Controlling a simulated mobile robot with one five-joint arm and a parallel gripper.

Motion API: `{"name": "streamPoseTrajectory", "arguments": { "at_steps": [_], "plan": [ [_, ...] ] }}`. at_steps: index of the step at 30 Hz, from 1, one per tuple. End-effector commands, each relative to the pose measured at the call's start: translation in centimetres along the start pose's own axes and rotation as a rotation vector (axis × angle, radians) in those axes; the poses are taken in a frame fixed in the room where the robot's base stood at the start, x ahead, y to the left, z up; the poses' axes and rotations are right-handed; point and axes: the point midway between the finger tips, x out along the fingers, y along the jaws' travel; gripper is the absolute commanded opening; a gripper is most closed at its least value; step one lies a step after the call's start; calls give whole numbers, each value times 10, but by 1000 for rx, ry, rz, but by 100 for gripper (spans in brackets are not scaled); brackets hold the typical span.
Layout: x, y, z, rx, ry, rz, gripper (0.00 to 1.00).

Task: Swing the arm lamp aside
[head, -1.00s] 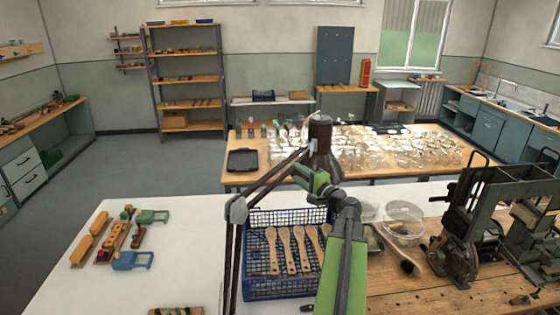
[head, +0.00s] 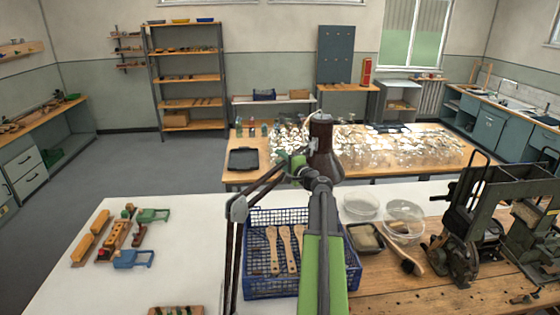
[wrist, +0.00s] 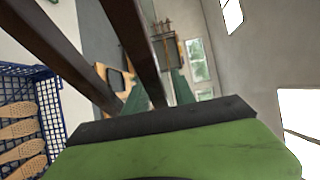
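The arm lamp has a dark brown shade (head: 321,132) near the centre of the head view. Its thin dark arm runs from the shade down to a grey elbow joint (head: 238,209), then down past the blue crate. My green gripper (head: 292,164) is beside the upper lamp arm, just left of the shade, and partly overlaps it. In the wrist view the lamp's dark bars (wrist: 133,45) cross close to the camera. The gripper's teal fingers look apart, with a bar passing near them. Whether they touch it, I cannot tell.
Clear bowls (head: 403,218), a brush and dark machines (head: 470,225) stand to the right.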

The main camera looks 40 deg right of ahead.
Motion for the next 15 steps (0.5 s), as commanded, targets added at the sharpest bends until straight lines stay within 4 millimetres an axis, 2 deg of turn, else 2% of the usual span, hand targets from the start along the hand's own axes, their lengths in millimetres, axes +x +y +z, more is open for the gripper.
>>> {"name": "streamPoseTrajectory", "arguments": {
  "at_steps": [1,6,15],
  "plan": [
    [0,0,0,0,0,0,23],
    [0,0,0,0,0,0,1],
    [-1,0,-1,0,1,0,0]
  ]
}}
